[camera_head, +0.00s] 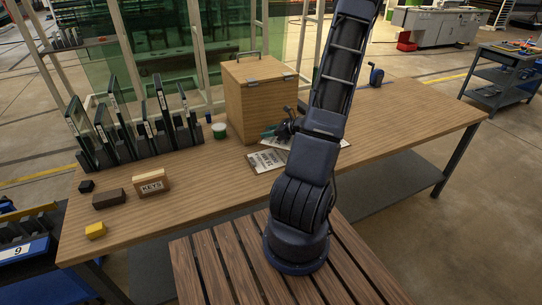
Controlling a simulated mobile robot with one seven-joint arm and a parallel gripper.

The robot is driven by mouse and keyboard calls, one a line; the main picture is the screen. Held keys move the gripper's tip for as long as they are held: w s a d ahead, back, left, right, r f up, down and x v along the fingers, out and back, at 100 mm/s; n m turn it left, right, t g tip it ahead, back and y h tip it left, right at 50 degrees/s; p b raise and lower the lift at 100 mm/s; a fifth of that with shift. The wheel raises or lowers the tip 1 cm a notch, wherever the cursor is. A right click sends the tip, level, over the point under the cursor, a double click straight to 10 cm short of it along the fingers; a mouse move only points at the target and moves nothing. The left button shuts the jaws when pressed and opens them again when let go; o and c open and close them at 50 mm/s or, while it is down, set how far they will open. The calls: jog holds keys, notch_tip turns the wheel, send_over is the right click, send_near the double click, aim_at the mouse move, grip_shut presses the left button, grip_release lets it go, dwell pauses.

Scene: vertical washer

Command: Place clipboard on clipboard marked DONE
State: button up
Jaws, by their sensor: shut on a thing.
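A clipboard (266,160) with a printed sheet lies on the wooden table in front of the wooden box. A second clipboard or sheet (281,143) shows just behind it, partly hidden by my arm. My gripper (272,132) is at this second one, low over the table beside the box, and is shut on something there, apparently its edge. The lettering on both is too small to read, so I cannot tell which is marked DONE. My arm hides part of the area to the right of the clipboards.
The wooden box (257,97) with a handle stands close behind my gripper. A row of dark upright racks (135,128) fills the back left. A KEYS box (151,183), dark blocks and a yellow block (95,230) sit at the left.

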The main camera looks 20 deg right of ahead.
aim_at(267, 151)
jog(key=shift+a+g, duration=0.3)
jog(key=shift+a, duration=0.15)
jog(key=shift+a+f, duration=0.15)
jog(key=shift+f, duration=3.9)
jog(key=o, duration=1)
jog(key=shift+f, duration=0.1)
